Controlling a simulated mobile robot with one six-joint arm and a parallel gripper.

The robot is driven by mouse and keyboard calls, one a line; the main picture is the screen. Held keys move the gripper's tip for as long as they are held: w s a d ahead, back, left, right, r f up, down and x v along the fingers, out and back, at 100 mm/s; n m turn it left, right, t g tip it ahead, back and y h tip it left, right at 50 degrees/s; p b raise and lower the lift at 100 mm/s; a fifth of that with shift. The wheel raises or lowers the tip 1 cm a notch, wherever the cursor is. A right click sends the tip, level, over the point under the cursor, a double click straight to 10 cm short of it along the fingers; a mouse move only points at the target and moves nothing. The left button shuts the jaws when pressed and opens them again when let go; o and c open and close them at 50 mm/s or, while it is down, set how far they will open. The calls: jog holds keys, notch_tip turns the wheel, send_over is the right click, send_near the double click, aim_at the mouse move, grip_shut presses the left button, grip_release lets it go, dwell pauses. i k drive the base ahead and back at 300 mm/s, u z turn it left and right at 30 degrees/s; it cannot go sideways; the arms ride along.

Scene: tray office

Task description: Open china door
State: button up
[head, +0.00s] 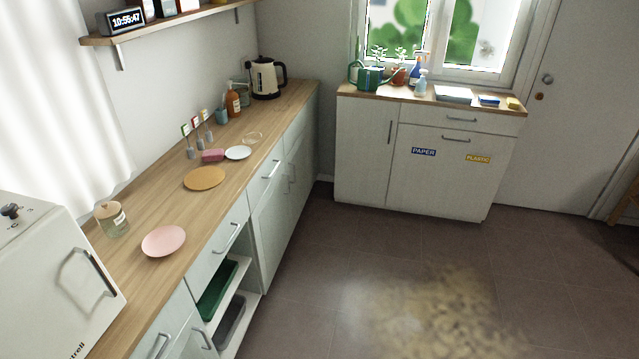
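No door carries a readable china label, so I cannot tell which one is the china door. The left counter has a closed white door (268,238) beyond the open shelf, with upright handles at its far end. Another front (182,345) with handles is partly cut off at the bottom edge. The cabinet under the window has a closed white door (362,150) with an upright handle (390,131) on its right side. My gripper is not in view.
An open shelf holds a green tray (216,290) and a grey tray (231,320). The left counter bears a pink plate (163,241), an orange plate (204,179) and a kettle (264,78). A white oven (55,285) stands near left. The floor (370,260) is clear, with a brownish stain.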

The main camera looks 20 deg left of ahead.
aim_at(269, 221)
jog(key=z, duration=0.7)
jog(key=i, duration=2.05)
jog(key=u, duration=4.15)
jog(key=i, duration=0.15)
jog(key=z, duration=2.15)
